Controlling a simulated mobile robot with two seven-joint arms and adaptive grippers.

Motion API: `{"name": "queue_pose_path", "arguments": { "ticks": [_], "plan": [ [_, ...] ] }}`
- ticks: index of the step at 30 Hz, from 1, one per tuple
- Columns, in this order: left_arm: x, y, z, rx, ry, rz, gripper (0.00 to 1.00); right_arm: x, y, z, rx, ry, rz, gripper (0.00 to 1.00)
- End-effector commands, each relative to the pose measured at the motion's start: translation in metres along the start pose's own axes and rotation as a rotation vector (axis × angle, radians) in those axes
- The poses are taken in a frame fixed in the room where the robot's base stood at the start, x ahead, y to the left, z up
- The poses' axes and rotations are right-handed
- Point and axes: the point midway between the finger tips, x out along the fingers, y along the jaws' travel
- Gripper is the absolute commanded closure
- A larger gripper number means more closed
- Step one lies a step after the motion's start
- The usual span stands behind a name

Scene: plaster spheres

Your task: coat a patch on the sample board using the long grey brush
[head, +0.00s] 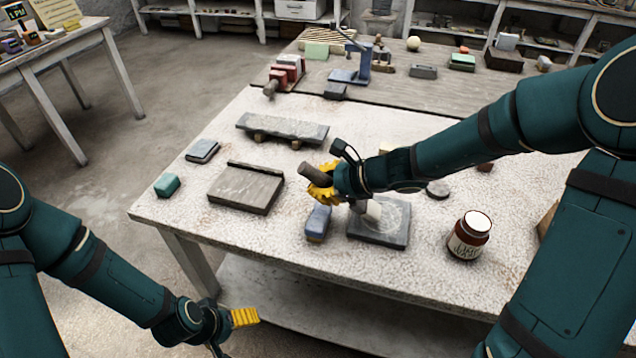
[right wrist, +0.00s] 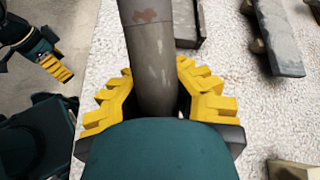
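My right gripper (head: 322,182) is closed around a thick grey-brown handle, seemingly the long grey brush (head: 313,173). The handle also stands between the yellow fingers in the right wrist view (right wrist: 152,65). A pale, rounded end (head: 373,210) shows below the gripper, over a dark slate (head: 398,238) with a whitish swirl; I cannot tell whether it touches. A flat grey-brown board (head: 242,190) with a raised back strip lies left of the gripper, apparently the sample board. My left gripper (head: 245,317) is off the table's front edge, apart from everything; its opening is unclear.
A grey slab (head: 283,129) rests on small blocks behind the board. A blue block (head: 318,223) stands beside the slate, and a brown jar (head: 469,236) stands to its right. A green block (head: 167,185) and a small grey box (head: 202,151) are at the left.

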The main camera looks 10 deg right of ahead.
Motion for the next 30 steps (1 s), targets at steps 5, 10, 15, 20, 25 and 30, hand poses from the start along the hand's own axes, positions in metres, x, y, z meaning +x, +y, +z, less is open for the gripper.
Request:
{"name": "queue_pose_path", "arguments": {
  "ticks": [5,10,15,20,25,30],
  "plan": [
    [-0.005,0.002,-0.001,0.000,0.000,0.000,0.13,0.000,-0.009,-0.002,0.002,0.000,-0.001,1.00],
    [-0.010,0.004,-0.001,0.000,0.000,0.000,0.13,0.000,-0.020,-0.005,0.002,0.001,-0.001,1.00],
    [-0.011,0.004,-0.002,0.000,0.000,0.000,0.13,0.001,-0.023,-0.006,0.001,0.001,-0.001,1.00],
    [-0.014,0.006,-0.002,0.000,0.000,0.000,0.13,0.001,-0.031,-0.008,0.001,0.000,-0.001,1.00],
    [-0.018,0.007,-0.003,0.000,0.000,0.000,0.13,0.002,-0.041,-0.011,0.002,0.000,-0.001,1.00],
    [-0.018,0.007,-0.003,0.000,0.000,0.000,0.13,0.003,-0.043,-0.013,0.001,0.000,0.000,1.00]
  ]
}}
